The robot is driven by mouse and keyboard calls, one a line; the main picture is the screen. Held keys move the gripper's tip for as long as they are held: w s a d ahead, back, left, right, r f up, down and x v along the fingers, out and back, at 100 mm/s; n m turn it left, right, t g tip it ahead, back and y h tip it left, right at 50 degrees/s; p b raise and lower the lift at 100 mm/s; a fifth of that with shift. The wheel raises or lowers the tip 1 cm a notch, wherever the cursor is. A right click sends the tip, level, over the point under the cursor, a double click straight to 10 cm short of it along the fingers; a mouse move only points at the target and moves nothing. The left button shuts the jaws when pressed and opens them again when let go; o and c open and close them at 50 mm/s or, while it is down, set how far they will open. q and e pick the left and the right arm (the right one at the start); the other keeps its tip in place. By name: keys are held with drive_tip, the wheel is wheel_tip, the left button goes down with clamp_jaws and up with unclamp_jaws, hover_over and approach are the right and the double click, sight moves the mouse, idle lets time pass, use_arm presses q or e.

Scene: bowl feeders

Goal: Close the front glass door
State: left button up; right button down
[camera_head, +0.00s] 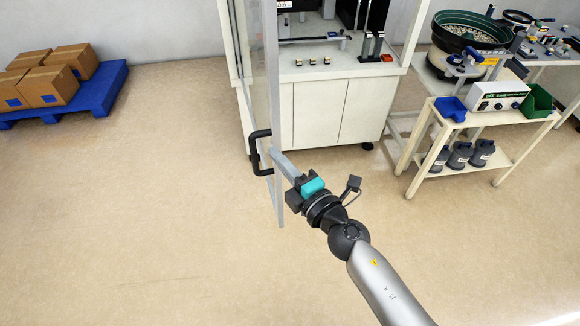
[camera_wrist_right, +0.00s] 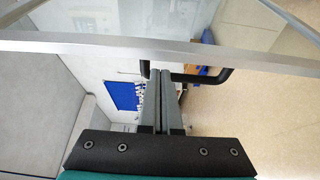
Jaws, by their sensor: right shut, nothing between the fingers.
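The front glass door (camera_head: 272,90) stands swung open, seen nearly edge-on in the head view, at the left of the white machine cabinet (camera_head: 318,110). Its black handle (camera_head: 254,152) is on the door's left side in that view. My right gripper (camera_head: 275,154) is shut and empty, with its fingertips at the door's frame, level with the handle. In the right wrist view, the shut fingers (camera_wrist_right: 161,74) point at the door frame (camera_wrist_right: 100,48), and the handle (camera_wrist_right: 212,78) shows behind them. I cannot tell whether they touch the door. My left gripper is not in view.
A blue pallet (camera_head: 100,92) with cardboard boxes (camera_head: 48,86) stands at the far left. A cream trolley (camera_head: 480,122) with a controller and bins stands at the right, below a green bowl feeder (camera_head: 468,32). The floor in front is clear.

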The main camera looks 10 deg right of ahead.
drive_tip(key=shift+x, duration=1.45)
